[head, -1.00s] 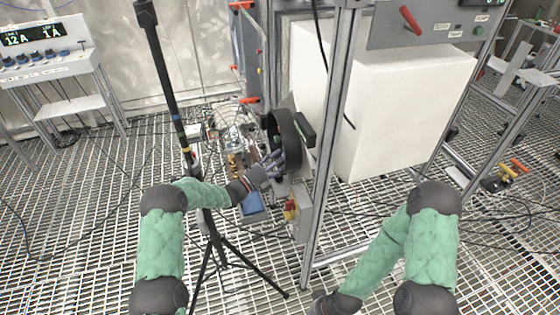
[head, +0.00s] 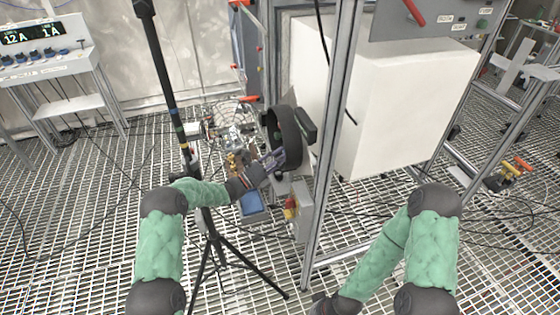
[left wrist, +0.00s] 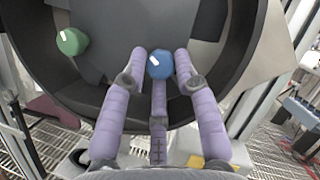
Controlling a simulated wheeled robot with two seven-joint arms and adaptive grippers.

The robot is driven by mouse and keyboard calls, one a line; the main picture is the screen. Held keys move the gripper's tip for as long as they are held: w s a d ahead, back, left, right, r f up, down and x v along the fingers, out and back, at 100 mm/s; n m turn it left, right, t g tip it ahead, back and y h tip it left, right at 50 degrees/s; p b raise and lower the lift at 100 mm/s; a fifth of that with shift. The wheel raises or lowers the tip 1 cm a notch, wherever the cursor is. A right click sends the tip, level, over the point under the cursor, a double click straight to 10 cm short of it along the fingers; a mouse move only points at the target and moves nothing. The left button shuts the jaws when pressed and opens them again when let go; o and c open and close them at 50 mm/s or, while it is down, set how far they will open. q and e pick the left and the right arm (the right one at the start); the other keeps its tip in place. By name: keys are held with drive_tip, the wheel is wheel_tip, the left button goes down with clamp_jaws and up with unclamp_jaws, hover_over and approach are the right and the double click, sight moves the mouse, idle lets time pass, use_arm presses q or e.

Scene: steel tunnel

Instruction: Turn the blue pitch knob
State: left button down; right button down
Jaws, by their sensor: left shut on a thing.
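The blue pitch knob (left wrist: 160,66) shows in the left wrist view, with a white mark at its upper left side. It sits inside a dark round housing (left wrist: 245,62). My left gripper (left wrist: 161,62) has its purple fingers on both sides of the knob and is shut on it. In the head view my left gripper (head: 272,164) reaches into the black ring-shaped housing (head: 290,140), and the knob is hidden there.
A green knob (left wrist: 71,41) with a white mark sits left of the blue one in the same housing. A black tripod pole (head: 172,95) stands left of the housing. A metal frame post (head: 333,130) and a white box (head: 385,95) stand to its right.

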use_arm(q)
drive_tip(key=shift+w+f+m+g+h+b, duration=0.1)
drive_tip(key=shift+m+g+h+b, duration=0.45)
drive_tip(key=shift+m+b, duration=0.75)
drive_tip(key=shift+f+m+g+h+b, duration=0.1)
drive_tip(key=shift+m+g+h+b, duration=0.2)
drive_tip(key=shift+m+g+b, duration=1)
drive_tip(key=shift+w+f+m+g+h+b, duration=0.1)
drive_tip(key=shift+m+h+b, duration=0.45)
drive_tip(key=shift+m, duration=1.45)
drive_tip(key=c, duration=1)
unclamp_jaws()
drive_tip(key=shift+r, duration=0.15)
